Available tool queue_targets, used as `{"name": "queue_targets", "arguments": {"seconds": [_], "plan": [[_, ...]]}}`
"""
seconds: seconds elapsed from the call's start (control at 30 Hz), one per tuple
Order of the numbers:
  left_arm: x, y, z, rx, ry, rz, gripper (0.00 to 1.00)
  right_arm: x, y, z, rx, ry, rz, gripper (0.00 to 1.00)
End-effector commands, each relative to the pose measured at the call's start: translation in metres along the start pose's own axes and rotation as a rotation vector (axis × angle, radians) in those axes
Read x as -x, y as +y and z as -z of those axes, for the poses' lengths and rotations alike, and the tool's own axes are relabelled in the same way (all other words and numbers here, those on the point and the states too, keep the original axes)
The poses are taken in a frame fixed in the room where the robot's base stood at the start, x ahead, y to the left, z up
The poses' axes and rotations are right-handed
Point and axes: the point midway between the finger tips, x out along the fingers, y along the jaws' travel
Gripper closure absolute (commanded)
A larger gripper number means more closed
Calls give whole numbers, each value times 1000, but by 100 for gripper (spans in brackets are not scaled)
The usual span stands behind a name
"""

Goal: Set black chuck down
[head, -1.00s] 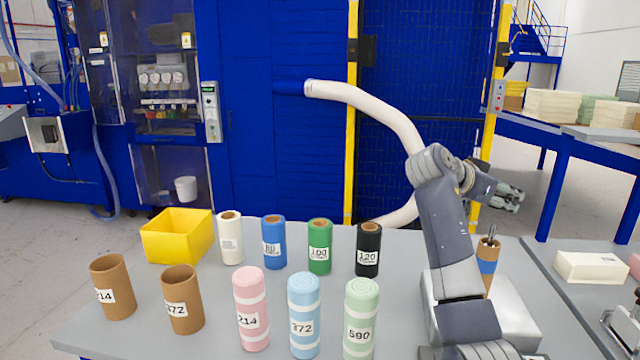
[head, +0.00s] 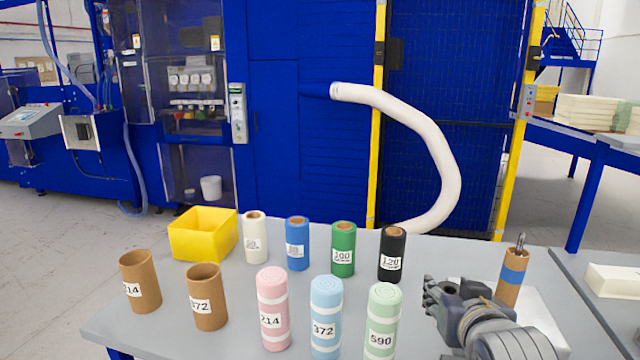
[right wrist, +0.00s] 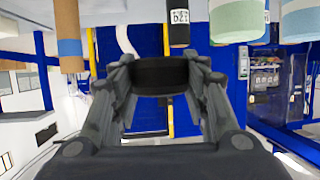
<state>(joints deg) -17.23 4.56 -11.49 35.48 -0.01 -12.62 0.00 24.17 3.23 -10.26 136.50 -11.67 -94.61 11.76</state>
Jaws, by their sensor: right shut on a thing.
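The black chuck (right wrist: 160,76) is a short dark ring held between the two fingertips of my right gripper (right wrist: 158,88) in the right wrist view. In the head view my right gripper (head: 436,300) is low at the right part of the grey table, right of the green 590 roll (head: 382,322). The chuck cannot be made out clearly there. Whether it touches the tabletop cannot be told. My left gripper is not in view.
The black 120 roll (head: 392,254) stands behind my right gripper. A brown tube with a blue band (head: 511,277) stands to its right. Several other rolls, two brown tubes (head: 140,281) and a yellow bin (head: 203,236) stand to the left on the table (head: 110,330).

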Motion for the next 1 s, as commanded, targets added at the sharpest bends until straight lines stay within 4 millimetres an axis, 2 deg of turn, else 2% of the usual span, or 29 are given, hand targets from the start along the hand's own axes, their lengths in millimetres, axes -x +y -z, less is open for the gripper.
{"name": "queue_targets", "arguments": {"seconds": [0.1,0.23,0.63,0.77,0.87,1.0], "plan": [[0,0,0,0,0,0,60,22,-13,-9,30,2,77,83],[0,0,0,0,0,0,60,34,-20,-14,48,2,117,83],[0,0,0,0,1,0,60,34,-21,-14,48,1,119,83],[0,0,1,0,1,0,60,18,-12,-7,27,1,66,83],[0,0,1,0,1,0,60,-7,4,5,-8,1,-22,83],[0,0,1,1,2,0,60,-47,36,27,-77,1,-190,83]]}}
